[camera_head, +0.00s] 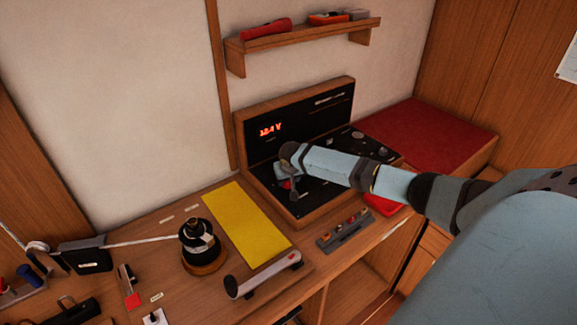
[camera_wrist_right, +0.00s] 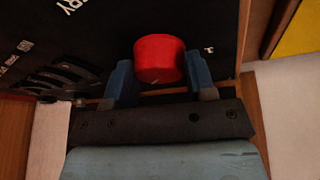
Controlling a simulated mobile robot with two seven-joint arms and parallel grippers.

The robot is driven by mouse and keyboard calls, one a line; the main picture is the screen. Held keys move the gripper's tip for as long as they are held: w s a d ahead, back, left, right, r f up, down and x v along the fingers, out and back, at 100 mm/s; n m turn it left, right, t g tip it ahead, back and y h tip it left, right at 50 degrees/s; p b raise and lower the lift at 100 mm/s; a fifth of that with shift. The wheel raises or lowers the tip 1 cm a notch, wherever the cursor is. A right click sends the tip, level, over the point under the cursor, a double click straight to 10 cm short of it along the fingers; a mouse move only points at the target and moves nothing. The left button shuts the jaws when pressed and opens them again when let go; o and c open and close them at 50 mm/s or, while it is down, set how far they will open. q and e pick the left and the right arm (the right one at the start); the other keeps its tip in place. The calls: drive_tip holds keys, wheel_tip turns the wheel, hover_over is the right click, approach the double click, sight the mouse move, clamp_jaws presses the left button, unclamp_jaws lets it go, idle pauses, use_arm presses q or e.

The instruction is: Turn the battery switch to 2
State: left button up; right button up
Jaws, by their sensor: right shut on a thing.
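The battery switch has a red knob (camera_wrist_right: 159,60) on a black panel, seen in the right wrist view. My right gripper (camera_wrist_right: 160,78) has its two blue fingers on either side of the knob and is shut on it. In the head view my right gripper (camera_head: 287,182) is at the left part of the black panel (camera_head: 315,200), and it and the arm hide most of the knob. The switch's position marks are too dark and partly covered to read. My left gripper is in neither view.
A lit red readout (camera_head: 270,130) is on the upright panel behind. A yellow cloth (camera_head: 246,225), a winch (camera_head: 200,244) with a line and a handle (camera_head: 263,276) lie to the left on the wooden bench. A shelf (camera_head: 305,37) hangs above.

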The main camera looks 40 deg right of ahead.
drive_tip(key=shift+m+p, duration=0.6)
drive_tip(key=shift+m, duration=0.1)
